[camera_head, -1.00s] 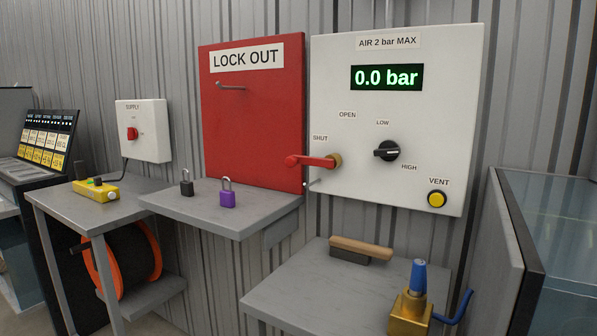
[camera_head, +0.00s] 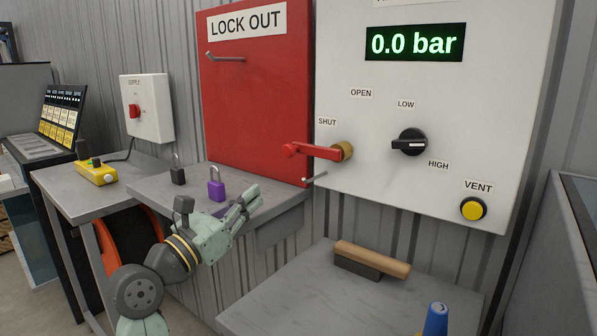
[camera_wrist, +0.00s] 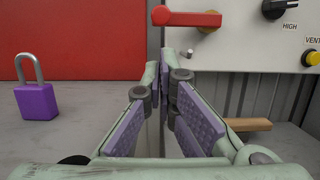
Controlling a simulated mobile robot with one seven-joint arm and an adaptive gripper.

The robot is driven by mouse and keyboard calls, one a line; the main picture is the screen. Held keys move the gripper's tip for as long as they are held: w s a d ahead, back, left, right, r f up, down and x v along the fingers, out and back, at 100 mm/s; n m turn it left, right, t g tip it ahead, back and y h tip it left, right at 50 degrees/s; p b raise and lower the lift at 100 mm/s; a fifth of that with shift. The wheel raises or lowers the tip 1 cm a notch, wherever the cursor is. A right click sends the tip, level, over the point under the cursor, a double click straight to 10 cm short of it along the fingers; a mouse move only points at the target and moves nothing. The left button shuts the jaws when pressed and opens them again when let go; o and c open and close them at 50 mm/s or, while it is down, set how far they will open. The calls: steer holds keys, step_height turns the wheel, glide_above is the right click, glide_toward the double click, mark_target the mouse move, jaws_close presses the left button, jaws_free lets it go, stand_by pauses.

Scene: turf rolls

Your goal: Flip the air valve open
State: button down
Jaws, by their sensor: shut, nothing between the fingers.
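The air valve's red lever (camera_head: 315,151) lies nearly horizontal on the white air panel (camera_head: 450,150). My gripper (camera_head: 250,196) is shut and empty, below and left of the lever, in front of the grey shelf's edge. In the wrist view the gripper's fingertips (camera_wrist: 164,68) meet just below the lever (camera_wrist: 186,18), apart from it. The display (camera_head: 414,42) reads 0.0 bar.
A short metal peg (camera_head: 315,179) sticks out below the lever. A purple padlock (camera_head: 216,186) and a black padlock (camera_head: 177,170) stand on the shelf (camera_head: 150,190). A black knob (camera_head: 409,142) and yellow VENT button (camera_head: 473,208) are to the right. A wooden-handled tool (camera_head: 372,260) lies on the lower table.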

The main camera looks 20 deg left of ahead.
mark_target(310, 153)
steer(key=shift+w+a+f, duration=0.1)
steer(key=shift+f, duration=0.05)
steer(key=shift+w, duration=0.1)
steer(key=p+x, duration=0.2)
steer(key=x, duration=0.8)
steer(key=shift+p, duration=0.4)
steer(key=shift+a+m+b, duration=0.1)
steer(key=shift+m+b, duration=0.2)
steer(key=shift+m, duration=0.2)
